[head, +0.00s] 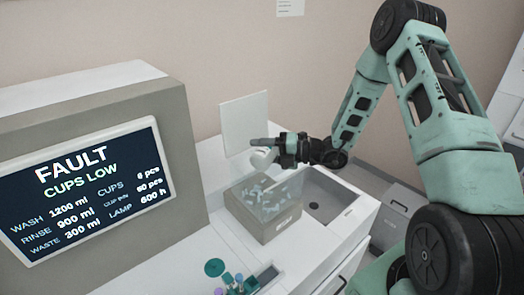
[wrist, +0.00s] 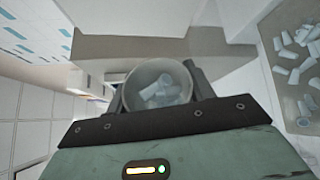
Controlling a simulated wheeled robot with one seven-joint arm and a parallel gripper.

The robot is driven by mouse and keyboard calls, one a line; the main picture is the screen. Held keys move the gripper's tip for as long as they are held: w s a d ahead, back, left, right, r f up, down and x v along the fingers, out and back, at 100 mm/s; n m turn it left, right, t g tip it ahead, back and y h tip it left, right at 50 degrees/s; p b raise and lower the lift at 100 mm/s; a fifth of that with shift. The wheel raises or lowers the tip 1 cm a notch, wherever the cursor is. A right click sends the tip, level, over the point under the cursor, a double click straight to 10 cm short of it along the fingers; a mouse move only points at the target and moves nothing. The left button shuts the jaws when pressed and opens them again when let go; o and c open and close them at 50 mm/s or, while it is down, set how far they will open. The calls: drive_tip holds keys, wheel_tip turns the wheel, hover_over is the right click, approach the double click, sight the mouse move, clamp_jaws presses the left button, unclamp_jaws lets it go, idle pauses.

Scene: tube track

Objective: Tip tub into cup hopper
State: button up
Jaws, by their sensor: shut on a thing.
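The tub (head: 262,158) is a small white round container, held just above the back of the cup hopper in the head view. My gripper (head: 277,151) is shut on it. In the wrist view the tub (wrist: 158,86) sits between my fingers with several small pale cups inside. The cup hopper (head: 272,231) has a grey base and clear walls, with several pale cups in it. In the wrist view the hopper's contents show at the right (wrist: 303,125), to the side of the tub. How far the tub is tilted is hard to tell.
A machine with a screen (head: 85,190) reading FAULT, CUPS LOW stands left of the hopper. A white upright panel (head: 245,122) rises behind the hopper. A sink (head: 328,204) lies to the right. A green disc (head: 214,267) and small coloured items are in front.

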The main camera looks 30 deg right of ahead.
drive_tip(key=shift+r, duration=0.1)
idle(0.4)
drive_tip(key=shift+r+m+y+p, duration=0.15)
drive_tip(key=shift+m+y+p, duration=0.25)
drive_tip(key=shift+m+p, duration=0.35)
idle(0.3)
drive_tip(key=shift+r+m+p, duration=0.2)
drive_tip(key=shift+m+p, duration=0.25)
drive_tip(key=shift+p, duration=0.1)
drive_tip(key=shift+m+t+y, duration=0.3)
drive_tip(key=shift+m, duration=0.1)
drive_tip(key=shift+p, duration=0.3)
drive_tip(key=shift+r+m+t+p, duration=0.2)
drive_tip(key=shift+m+t+p, duration=0.25)
drive_tip(key=shift+m, duration=0.45)
